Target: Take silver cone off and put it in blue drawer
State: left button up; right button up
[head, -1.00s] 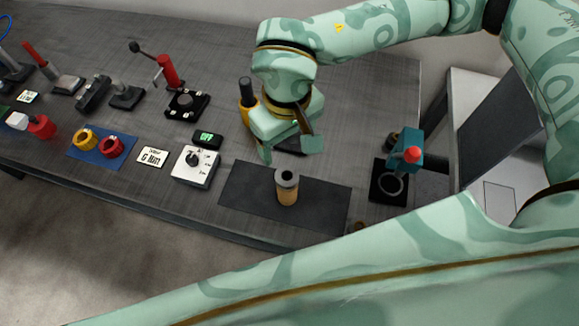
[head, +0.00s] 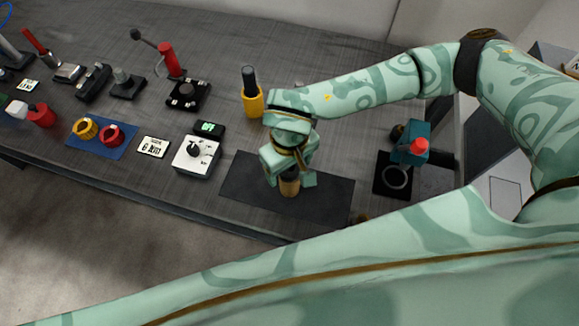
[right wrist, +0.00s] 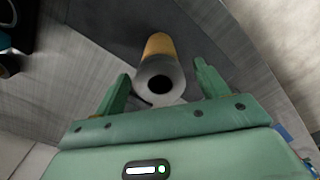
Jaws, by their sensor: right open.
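A tan roll (head: 289,187) stands upright on the dark mat (head: 240,185). Its grey, silver-looking top piece (right wrist: 160,82), with a round dark hole, shows in the right wrist view; the tan roll (right wrist: 159,45) shows behind it. In the head view my gripper hides this top. My right gripper (head: 291,180) is open over the roll. In the right wrist view its fingers (right wrist: 163,80) stand on either side of the grey top, with gaps visible. I cannot make out a blue drawer for certain. My left gripper is not in view.
A white dial box (head: 196,158) and a display reading OFF (head: 209,129) stand left of the mat. A yellow holder (head: 253,101) stands behind it. A teal press with a red knob (head: 418,147) is to the right. A blue mat (head: 100,142) carries yellow and red rings.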

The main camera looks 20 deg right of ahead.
jog(key=shift+c, duration=0.3)
jog(key=c, duration=1.2)
jog(key=shift+o, duration=0.2)
jog(key=shift+r, duration=0.15)
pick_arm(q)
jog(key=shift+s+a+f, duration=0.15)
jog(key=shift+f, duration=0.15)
pick_arm(e)
jog(key=w+a+r, duration=0.1)
jog(key=a+r, duration=1.1)
jog(key=a, duration=0.2)
jog(key=shift+r, duration=0.4)
pick_arm(q)
jog(key=shift+b, duration=0.3)
